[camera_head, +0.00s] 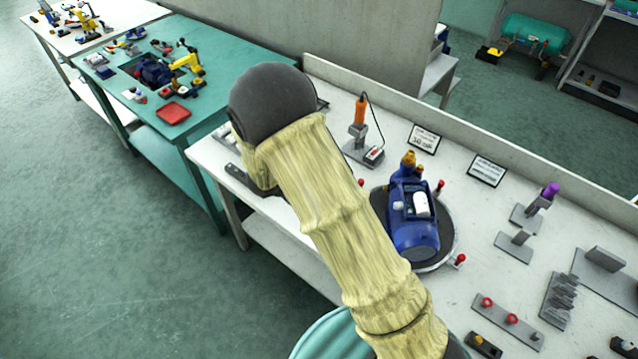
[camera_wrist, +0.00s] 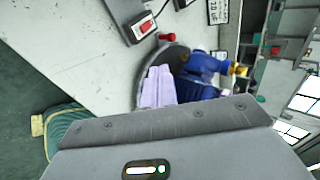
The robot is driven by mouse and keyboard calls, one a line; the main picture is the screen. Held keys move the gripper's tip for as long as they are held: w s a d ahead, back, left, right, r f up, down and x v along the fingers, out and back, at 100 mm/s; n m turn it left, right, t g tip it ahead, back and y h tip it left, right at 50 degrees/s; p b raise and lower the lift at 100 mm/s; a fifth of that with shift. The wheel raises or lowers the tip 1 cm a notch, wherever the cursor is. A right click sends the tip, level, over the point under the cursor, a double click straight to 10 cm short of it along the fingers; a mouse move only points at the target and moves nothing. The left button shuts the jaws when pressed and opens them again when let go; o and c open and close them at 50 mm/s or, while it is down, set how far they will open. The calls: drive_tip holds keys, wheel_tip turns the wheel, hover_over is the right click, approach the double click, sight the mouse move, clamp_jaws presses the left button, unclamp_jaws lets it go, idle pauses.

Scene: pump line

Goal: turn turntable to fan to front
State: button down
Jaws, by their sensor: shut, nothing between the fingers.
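The turntable (camera_head: 447,245) is a dark round disc on the white bench in the head view; its dark rim also shows in the wrist view (camera_wrist: 172,52). A blue pump unit (camera_head: 415,236) stands on it, with a brass-coloured fitting at its far end and a broad blue end towards the near side. I cannot tell for sure which end is the fan. Red-knobbed pins stand around the disc. In the wrist view my gripper (camera_wrist: 159,72) has pale lavender fingers, shut and empty, beside the blue pump (camera_wrist: 202,65). The head view hides my gripper behind my arm.
An orange-handled tool on a stand (camera_head: 360,115) and sign plates (camera_head: 424,139) are at the back of the bench. Grey fixtures (camera_head: 513,246) and a red-ringed block (camera_head: 507,319) stand to the right. A green table (camera_head: 225,62) with parts is at the left.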

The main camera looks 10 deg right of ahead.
wheel_tip(320, 180, up, 9)
drive_tip(key=d+n+t+y, duration=0.2)
drive_tip(key=n+y, duration=0.5)
drive_tip(key=n, duration=0.7)
drive_tip(key=s+d+r+n+g, duration=0.1)
drive_tip(key=s+d+n+g, duration=0.1)
drive_tip(key=s+n, duration=0.5)
drive_tip(key=s+d+r+n+g, duration=0.2)
drive_tip(key=s+d+n, duration=0.3)
drive_tip(key=s, duration=0.6)
drive_tip(key=n+g, duration=0.1)
drive_tip(key=n, duration=0.1)
drive_tip(key=shift+s+d+n+y, duration=0.2)
drive_tip(key=shift+s+n+y, duration=0.1)
drive_tip(key=shift+n, duration=0.1)
drive_tip(key=shift+w, duration=0.2)
